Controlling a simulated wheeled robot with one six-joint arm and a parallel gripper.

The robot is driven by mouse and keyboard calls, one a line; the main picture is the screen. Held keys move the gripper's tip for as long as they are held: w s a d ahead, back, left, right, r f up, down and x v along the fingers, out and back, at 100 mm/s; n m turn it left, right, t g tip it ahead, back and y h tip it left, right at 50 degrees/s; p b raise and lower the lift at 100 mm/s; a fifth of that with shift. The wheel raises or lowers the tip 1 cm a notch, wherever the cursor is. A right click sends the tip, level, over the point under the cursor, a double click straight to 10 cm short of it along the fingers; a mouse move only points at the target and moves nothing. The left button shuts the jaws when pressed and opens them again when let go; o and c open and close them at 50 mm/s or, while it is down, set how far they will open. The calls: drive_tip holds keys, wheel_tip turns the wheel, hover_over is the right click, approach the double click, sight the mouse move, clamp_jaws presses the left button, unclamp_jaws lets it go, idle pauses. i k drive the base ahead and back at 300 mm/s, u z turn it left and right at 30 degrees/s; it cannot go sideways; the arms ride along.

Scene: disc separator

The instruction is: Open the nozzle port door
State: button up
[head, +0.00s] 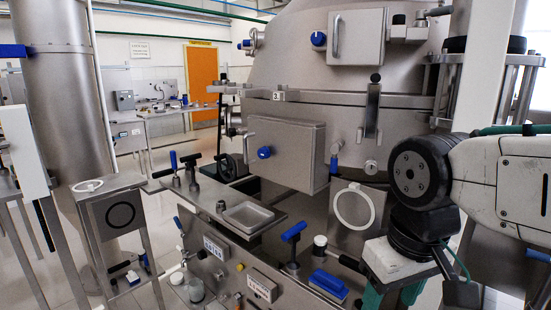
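Two boxy metal doors sit on the big steel separator body, and no readable label tells which is the nozzle port door. The lower door (290,150) is in the middle of the view, with a blue knob (264,152) and an upright bar handle (249,148) on its left. The upper door (360,38) has a blue knob (318,39) and a bar handle (336,35). Both look closed. My gripper (392,298) is at the bottom right, pointing down, apart from both doors. Its teal fingers are partly visible; their tips are cut off by the frame edge.
A steel ledge with a shallow tray (247,214) stands below the lower door. Blue T-handles (294,232) and a blue-handled brush-like item (328,284) are in front. A metal column (65,110) stands left. Open floor and an orange door (202,75) lie behind.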

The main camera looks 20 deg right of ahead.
sight(291, 164)
drive_tip(key=k, duration=1.25)
drive_tip(key=u, duration=0.65)
drive_tip(key=i, duration=1.4)
drive_tip(key=z, duration=0.55)
drive_tip(key=i, duration=0.45)
drive_tip(key=z, duration=0.3)
